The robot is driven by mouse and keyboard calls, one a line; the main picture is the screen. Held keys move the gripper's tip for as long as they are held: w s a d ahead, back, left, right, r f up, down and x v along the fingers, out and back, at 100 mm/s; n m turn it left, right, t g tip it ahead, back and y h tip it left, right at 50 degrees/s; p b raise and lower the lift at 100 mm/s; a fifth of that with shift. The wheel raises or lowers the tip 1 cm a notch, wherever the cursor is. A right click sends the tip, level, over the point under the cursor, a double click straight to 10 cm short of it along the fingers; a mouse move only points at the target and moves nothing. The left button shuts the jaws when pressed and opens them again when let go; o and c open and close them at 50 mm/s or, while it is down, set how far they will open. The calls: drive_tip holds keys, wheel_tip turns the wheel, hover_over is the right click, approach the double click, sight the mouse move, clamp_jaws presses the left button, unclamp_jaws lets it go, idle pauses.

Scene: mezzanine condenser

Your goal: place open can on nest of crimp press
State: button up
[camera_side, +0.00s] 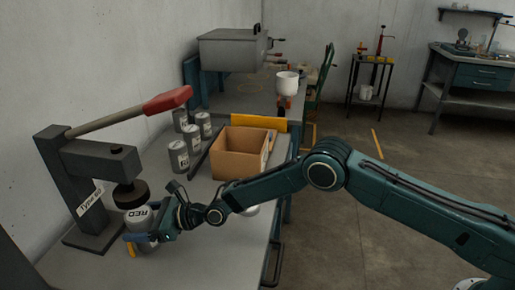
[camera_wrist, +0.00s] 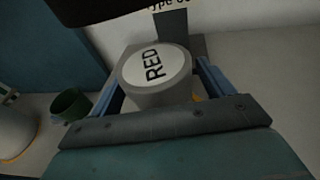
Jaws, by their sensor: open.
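A grey can (camera_side: 142,226) marked RED stands about upright close under the head of the crimp press (camera_side: 116,160). In the wrist view the can (camera_wrist: 158,72) shows a pale round end with RED on it. My gripper (camera_side: 145,236) is open, with its blue fingers on either side of the can; in the wrist view the fingers of my gripper (camera_wrist: 160,84) flank it. I cannot tell whether they touch it. The press's red-handled lever (camera_side: 168,99) is raised. The nest is hidden, and I cannot tell whether the can rests on it.
Several grey cans (camera_side: 179,157) stand behind on the bench (camera_side: 210,235). An open cardboard box (camera_side: 240,166) sits to their right, with a yellow strip (camera_side: 254,122) behind it. A dark green cup (camera_wrist: 70,105) lies left of my gripper in the wrist view.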

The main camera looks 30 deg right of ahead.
drive_tip(key=v, duration=1.2)
idle(0.4)
drive_tip(key=shift+r, duration=0.15)
idle(0.4)
drive_tip(key=s+d+r+n+g+h, duration=0.1)
drive_tip(key=s+d+r+n+h, duration=0.3)
drive_tip(key=d+r+n, duration=0.5)
drive_tip(key=s+d+r+n+h, duration=0.2)
drive_tip(key=s+d+r+n, duration=0.5)
drive_tip(key=r, duration=0.5)
drive_tip(key=s+d+r+n+g+h, duration=0.1)
drive_tip(key=s+d+n+h, duration=0.2)
drive_tip(key=s+d, duration=0.6)
drive_tip(key=s+d+n+g+h, duration=0.1)
drive_tip(key=s+d+n+h, duration=0.3)
drive_tip(key=s+d, duration=0.6)
drive_tip(key=s+n, duration=0.1)
drive_tip(key=s, duration=0.6)
drive_tip(key=shift+s+d+r+n, duration=0.25)
drive_tip(key=shift+s+r+n, duration=0.1)
drive_tip(key=shift+s+n, duration=0.05)
